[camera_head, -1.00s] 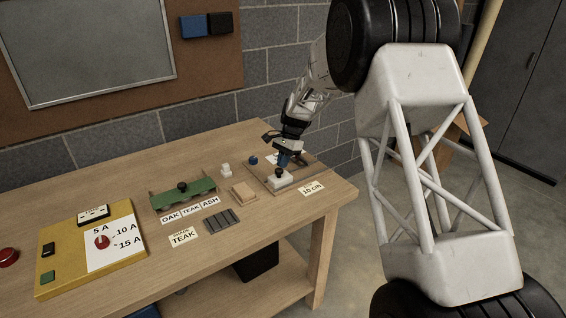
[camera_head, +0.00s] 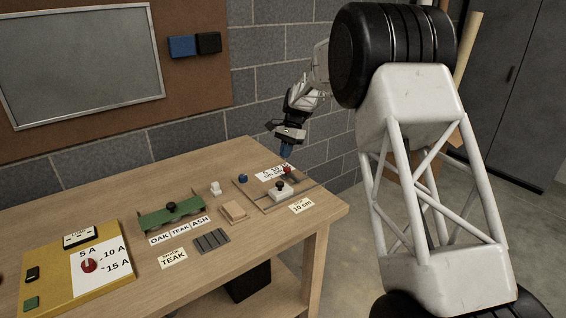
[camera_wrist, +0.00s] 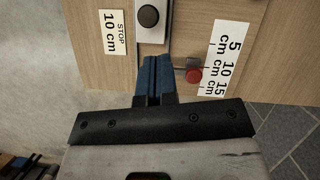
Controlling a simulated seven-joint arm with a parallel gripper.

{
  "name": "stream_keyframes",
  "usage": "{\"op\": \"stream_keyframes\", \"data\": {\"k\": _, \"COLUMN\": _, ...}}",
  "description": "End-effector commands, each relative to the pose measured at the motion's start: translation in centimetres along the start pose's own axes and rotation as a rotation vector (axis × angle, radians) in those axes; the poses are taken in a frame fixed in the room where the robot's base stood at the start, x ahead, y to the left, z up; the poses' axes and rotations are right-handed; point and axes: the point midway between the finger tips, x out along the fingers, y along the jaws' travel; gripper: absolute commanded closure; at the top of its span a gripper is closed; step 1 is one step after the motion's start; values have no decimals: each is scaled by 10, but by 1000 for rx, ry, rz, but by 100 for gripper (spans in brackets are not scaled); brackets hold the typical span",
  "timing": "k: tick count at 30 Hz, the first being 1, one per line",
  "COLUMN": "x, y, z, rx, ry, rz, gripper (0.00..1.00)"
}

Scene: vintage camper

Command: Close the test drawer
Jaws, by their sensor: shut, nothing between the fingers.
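I cannot make out a drawer for certain in either view. My gripper (camera_head: 287,150) is shut and empty, its blue fingers together above the far right of the workbench. In the wrist view the fingers (camera_wrist: 154,72) point at the sliding fixture on the bench top. The fixture has a white block with a black knob (camera_head: 282,186), whose knob also shows in the wrist view (camera_wrist: 148,16). A red knob (camera_wrist: 193,75) sits beside the cm scale card (camera_wrist: 223,58), to the right of the fingers. No contact with the block or red knob is visible.
The wooden workbench (camera_head: 140,272) also holds a yellow switch panel (camera_head: 60,285), a green jig (camera_head: 172,214), a wooden block (camera_head: 234,211) and a grey slotted piece (camera_head: 211,240). A "STOP 10 cm" card (camera_head: 301,206) lies near the right edge. A brick wall stands behind.

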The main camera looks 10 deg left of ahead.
Motion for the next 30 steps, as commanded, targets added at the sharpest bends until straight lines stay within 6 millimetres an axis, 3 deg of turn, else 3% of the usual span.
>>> {"op": "stream_keyframes", "data": {"k": 6, "x": -10, "y": 0, "z": 0, "rx": 0, "ry": 1, "rz": -1, "gripper": 100}}
{"op": "stream_keyframes", "data": {"k": 17, "x": -11, "y": 1, "z": -2, "rx": 1, "ry": 1, "rz": -1, "gripper": 100}}
{"op": "stream_keyframes", "data": {"k": 26, "x": -28, "y": 14, "z": -50, "rx": 3, "ry": 1, "rz": -1, "gripper": 100}}
{"op": "stream_keyframes", "data": {"k": 30, "x": -31, "y": 16, "z": -56, "rx": 0, "ry": 0, "rz": 0, "gripper": 100}}
